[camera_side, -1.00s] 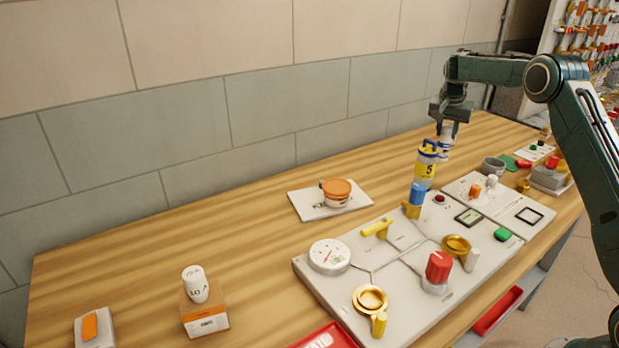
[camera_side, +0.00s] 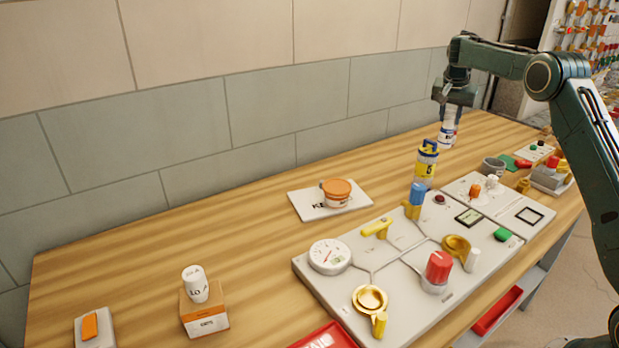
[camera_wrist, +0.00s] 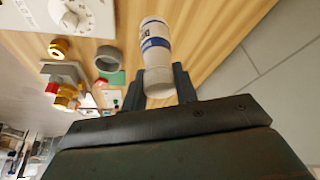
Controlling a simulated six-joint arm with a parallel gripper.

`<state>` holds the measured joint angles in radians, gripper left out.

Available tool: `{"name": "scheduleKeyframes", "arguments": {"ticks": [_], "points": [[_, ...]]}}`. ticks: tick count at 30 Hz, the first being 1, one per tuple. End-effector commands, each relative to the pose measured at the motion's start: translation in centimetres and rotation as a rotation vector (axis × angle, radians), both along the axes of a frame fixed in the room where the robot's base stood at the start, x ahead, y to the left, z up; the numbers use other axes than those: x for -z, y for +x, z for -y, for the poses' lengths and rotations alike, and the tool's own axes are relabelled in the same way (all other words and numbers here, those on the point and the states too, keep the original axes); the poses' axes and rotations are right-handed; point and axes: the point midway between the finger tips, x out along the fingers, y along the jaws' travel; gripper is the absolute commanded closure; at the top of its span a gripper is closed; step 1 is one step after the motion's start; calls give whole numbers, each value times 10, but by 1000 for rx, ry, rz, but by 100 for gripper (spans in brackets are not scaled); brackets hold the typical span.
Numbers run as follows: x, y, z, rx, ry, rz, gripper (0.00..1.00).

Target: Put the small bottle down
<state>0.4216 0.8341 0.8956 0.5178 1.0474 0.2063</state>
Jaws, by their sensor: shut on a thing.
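A small white bottle with a blue band (camera_side: 447,132) is in my gripper (camera_side: 452,108) in the side view, at the far right of the wooden table. My gripper is shut on the bottle's end and points down. In the wrist view the bottle (camera_wrist: 156,50) lies between the two dark fingers (camera_wrist: 160,85), with blue lettering on its label. The bottle appears upright in the side view. I cannot tell whether its base touches the table. A yellow and blue container (camera_side: 427,160) stands in front of it, to the left, apart from it.
A control panel (camera_side: 340,284) with knobs and a gauge fills the table's front. A grey cup (camera_side: 493,166) stands to the right of the bottle. The wooden table (camera_side: 250,205) is bare along the wall.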

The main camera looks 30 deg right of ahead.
Motion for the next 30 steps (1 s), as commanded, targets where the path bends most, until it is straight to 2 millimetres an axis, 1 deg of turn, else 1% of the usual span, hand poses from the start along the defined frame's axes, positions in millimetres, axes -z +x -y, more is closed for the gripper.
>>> {"name": "scheduleKeyframes", "arguments": {"ticks": [7,12,26,28,30], "points": [[-9,1,1,0,-3,1,100],[-27,1,0,1,-1,4,100],[-47,1,0,0,-2,2,100],[-50,1,-1,-2,2,4,100],[-50,6,-13,-15,2,2,100]]}}
